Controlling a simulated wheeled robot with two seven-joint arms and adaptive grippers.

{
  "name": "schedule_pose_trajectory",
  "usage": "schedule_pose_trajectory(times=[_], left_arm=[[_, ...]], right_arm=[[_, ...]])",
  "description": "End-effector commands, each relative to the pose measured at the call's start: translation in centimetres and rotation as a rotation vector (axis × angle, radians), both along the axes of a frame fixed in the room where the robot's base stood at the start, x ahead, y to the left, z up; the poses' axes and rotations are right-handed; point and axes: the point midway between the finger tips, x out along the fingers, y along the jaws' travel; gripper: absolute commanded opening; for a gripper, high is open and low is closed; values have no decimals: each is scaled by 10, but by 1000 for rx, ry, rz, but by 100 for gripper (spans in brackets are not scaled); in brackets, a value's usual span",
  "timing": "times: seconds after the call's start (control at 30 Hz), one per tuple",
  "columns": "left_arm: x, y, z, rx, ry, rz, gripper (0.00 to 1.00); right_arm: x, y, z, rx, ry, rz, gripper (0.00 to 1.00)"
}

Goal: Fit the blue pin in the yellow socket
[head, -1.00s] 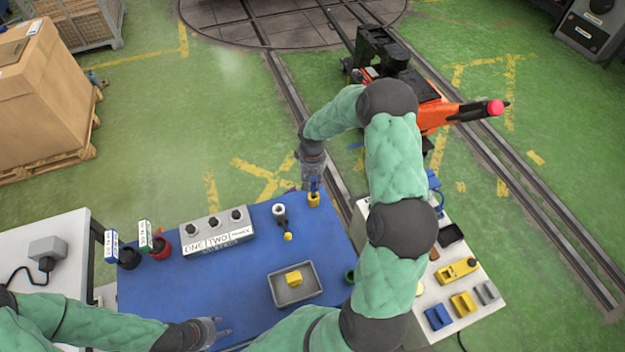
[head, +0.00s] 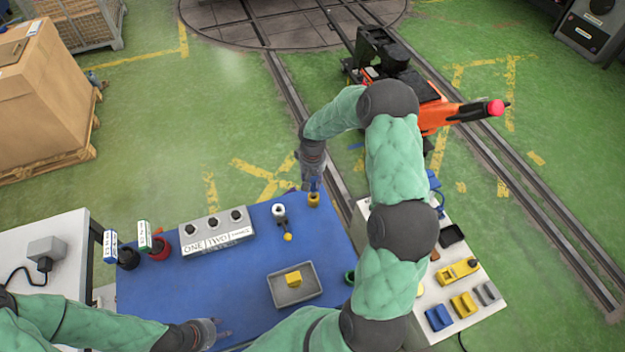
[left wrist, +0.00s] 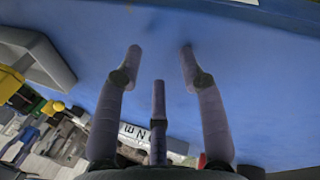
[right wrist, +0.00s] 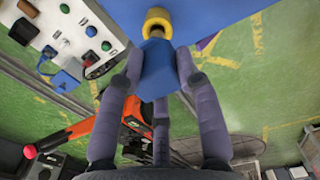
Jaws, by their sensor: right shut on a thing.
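The yellow socket (head: 313,200) stands near the far right corner of the blue table; its ring also shows in the right wrist view (right wrist: 157,17). My right gripper (head: 314,182) is shut on the blue pin (right wrist: 158,72), just above the socket. The pin's end lines up with or overlaps the near side of the ring; I cannot tell whether it is inside. My left gripper (head: 226,333) is open and empty, low over the front of the blue table; its spread fingers show in the left wrist view (left wrist: 160,65).
A grey tray (head: 311,300) with a yellow block (head: 293,279) is on the blue table (head: 220,285). A grey labelled box (head: 216,233) and a white-topped peg (head: 279,211) stand behind. A white table (head: 460,322) with coloured parts lies right, partly behind my right arm.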

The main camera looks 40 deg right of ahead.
Motion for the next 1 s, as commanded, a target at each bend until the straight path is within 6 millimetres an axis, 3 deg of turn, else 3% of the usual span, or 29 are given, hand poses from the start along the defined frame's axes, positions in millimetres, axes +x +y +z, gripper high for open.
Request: schedule_pose_trajectory(times=[1.0], left_arm=[[0, 0, -20, 0, 1, -1, 40]], right_arm=[[0, 0, -23, 0, -1, 0, 0]])
